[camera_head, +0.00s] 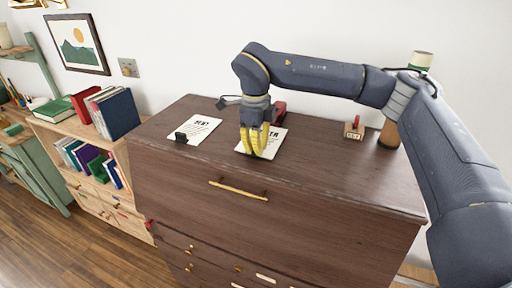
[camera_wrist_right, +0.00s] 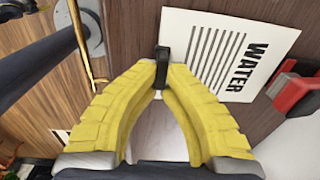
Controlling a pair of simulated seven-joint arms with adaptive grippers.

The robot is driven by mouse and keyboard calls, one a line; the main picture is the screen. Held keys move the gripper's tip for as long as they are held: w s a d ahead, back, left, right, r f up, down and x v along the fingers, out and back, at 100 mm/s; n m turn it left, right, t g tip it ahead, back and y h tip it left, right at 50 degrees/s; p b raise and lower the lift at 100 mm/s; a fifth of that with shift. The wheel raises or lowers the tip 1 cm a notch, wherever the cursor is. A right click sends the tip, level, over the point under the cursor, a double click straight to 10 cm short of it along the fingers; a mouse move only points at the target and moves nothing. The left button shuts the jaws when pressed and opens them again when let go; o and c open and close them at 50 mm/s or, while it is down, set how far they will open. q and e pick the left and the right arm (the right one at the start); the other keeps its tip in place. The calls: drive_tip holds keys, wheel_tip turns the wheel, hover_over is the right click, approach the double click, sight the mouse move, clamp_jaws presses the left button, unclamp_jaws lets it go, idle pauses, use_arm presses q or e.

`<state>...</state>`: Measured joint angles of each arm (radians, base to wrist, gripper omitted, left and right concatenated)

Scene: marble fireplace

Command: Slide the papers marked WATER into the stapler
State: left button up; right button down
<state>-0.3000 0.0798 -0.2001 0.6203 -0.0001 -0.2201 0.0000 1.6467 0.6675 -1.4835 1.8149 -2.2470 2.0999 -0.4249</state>
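The white papers marked WATER (camera_head: 271,146) lie on the dark wooden cabinet top; in the right wrist view the sheet (camera_wrist_right: 222,50) shows its lines and heading. A small black clip (camera_wrist_right: 162,66) sits at the sheet's near edge. My right gripper (camera_head: 257,153) is low over the papers, its yellow fingertips (camera_wrist_right: 161,84) closed in on the clip from both sides. The red and black stapler (camera_head: 280,109) stands just behind the papers, partly hidden by my gripper; it also shows in the right wrist view (camera_wrist_right: 297,92), beside the WATER heading. My left gripper is not in view.
Another paper, apparently marked RENT (camera_head: 200,128), with a black clip (camera_head: 181,137) lies to the left. A wooden stamp with a red handle (camera_head: 354,129) and a brown cylinder (camera_head: 388,136) stand to the right. The cabinet top between papers and stamp is clear.

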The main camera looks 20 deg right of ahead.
drive_tip(key=shift+f, duration=0.2)
idle(0.6)
drive_tip(key=c, duration=1.5)
unclamp_jaws()
drive_tip(key=shift+r, duration=4)
